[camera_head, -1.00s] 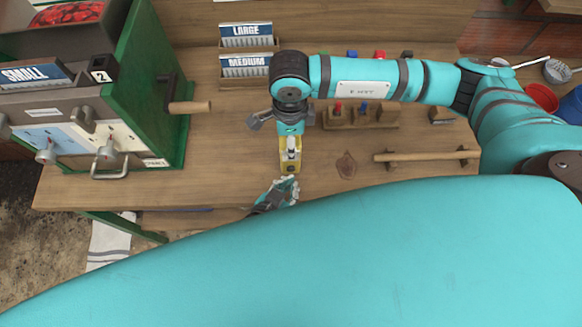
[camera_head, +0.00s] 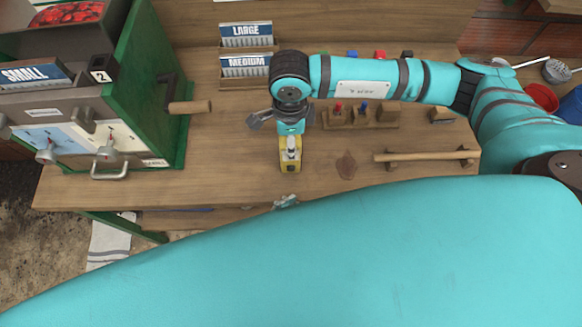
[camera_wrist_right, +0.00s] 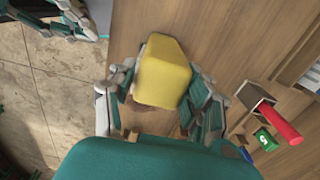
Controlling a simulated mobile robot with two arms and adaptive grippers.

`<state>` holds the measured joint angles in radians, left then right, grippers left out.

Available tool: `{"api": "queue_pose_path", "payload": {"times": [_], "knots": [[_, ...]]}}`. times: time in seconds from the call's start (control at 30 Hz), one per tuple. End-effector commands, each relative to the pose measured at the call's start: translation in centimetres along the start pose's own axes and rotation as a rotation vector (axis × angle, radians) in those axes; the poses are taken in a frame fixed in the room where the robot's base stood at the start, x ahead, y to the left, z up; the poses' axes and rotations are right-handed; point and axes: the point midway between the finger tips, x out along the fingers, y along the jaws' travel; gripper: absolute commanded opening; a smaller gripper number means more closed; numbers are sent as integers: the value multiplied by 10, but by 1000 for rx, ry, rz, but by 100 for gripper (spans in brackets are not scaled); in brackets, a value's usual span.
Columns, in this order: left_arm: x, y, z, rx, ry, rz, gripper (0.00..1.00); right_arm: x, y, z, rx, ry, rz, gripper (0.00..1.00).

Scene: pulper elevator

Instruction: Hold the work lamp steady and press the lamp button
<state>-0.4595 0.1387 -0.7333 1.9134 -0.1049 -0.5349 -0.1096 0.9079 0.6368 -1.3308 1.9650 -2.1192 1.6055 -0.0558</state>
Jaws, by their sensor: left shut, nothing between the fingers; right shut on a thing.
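The work lamp (camera_head: 290,167) is a small yellow block with a pale part on top, standing near the bench's front edge. My right gripper (camera_head: 290,136) is over it from behind; in the right wrist view the gripper (camera_wrist_right: 160,90) has its fingers closed on both sides of the yellow lamp (camera_wrist_right: 163,72). My left gripper (camera_head: 286,202) is just in front of the bench edge, apart from the lamp. My own teal arm link hides most of it. Part of it also shows in the right wrist view (camera_wrist_right: 68,14), at the upper left. I cannot make out the lamp button.
A wooden bar handle (camera_head: 427,156) is fixed to the bench right of the lamp. A green-sided machine (camera_head: 150,100) with levers stands at the left. Card racks (camera_head: 247,68) and a wooden block with coloured pegs (camera_head: 352,117) are behind. Bench left of the lamp is clear.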

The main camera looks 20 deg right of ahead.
Motion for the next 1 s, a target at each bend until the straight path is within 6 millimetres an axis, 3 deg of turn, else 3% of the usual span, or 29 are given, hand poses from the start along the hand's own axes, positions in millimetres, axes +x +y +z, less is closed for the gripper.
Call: {"api": "queue_pose_path", "payload": {"times": [0.47,0.5,0.6,0.7,1.0], "knots": [[0,0,0,0,0,0,0,0,0,0,0,-1,-1,9],[0,0,0,0,0,0,0,0,0,0,0,-1,-1,55],[0,0,0,0,0,0,0,0,0,0,0,-1,-1,68],[0,0,0,0,0,0,0,0,0,0,0,-1,0,77],[0,0,0,0,0,0,0,-4,0,0,0,-1,-2,77]]}}
